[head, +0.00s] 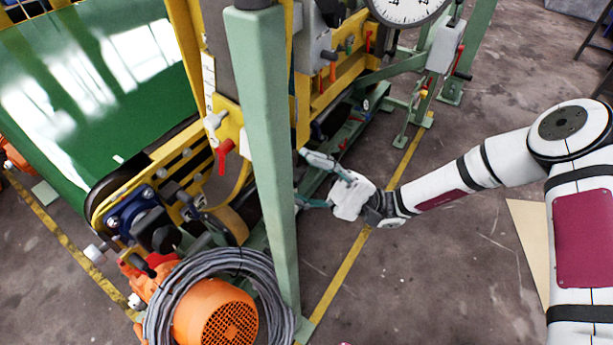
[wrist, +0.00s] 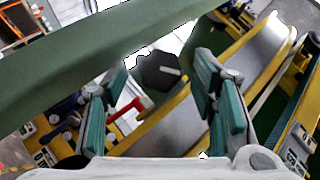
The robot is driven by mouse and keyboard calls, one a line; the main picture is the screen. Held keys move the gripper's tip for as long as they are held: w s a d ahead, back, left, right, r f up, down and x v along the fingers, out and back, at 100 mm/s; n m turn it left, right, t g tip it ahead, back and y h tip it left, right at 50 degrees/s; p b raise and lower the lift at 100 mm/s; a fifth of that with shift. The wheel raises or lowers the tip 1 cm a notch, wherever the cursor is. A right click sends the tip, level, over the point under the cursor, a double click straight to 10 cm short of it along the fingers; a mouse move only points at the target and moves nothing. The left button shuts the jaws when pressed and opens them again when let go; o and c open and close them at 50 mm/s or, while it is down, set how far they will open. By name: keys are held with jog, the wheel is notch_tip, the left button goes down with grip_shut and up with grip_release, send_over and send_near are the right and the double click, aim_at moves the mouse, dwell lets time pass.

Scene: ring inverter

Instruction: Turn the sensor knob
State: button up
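A black, faceted knob with a pale pointer line (wrist: 160,71) shows near the middle of the wrist view, apparently the sensor knob. It lies between and beyond my fingertips, with no clear contact. I cannot make it out in the head view, where the green post may hide it. My gripper (head: 304,180) is open and empty, pointing left, close to the right side of the post. In the wrist view my gripper (wrist: 163,85) has its teal-padded fingers spread wide, one on each side of the knob.
The green post (head: 268,170) stands right by my fingertips and crosses the upper left of the wrist view (wrist: 100,60). A red lever (head: 224,155) sits on the yellow frame. An orange motor (head: 215,312) with coiled cable (head: 165,290) is below. The floor (head: 420,290) at right is mostly open.

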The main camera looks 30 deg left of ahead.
jog(key=v, duration=1.2)
dwell(0.3)
jog(key=s+d+r+n+t+h, duration=0.1)
jog(key=s+d+r+t+h, duration=0.55)
jog(key=d+r+h, duration=0.65)
jog(key=s+d+r+m+t+h, duration=0.25)
jog(key=s+d+t+h, duration=0.2)
jog(key=s+d, duration=0.3)
jog(key=s+d+r+m+t+h, duration=0.25)
jog(key=s+d+t, duration=0.35)
jog(key=d, duration=0.3)
notch_tip(320, 180, up, 20)
jog(key=t+p, duration=0.3)
jog(key=p, duration=1.4)
jog(key=shift+s+d+f, duration=0.25)
jog(key=shift+s+d, duration=0.1)
jog(key=shift+s, duration=0.1)
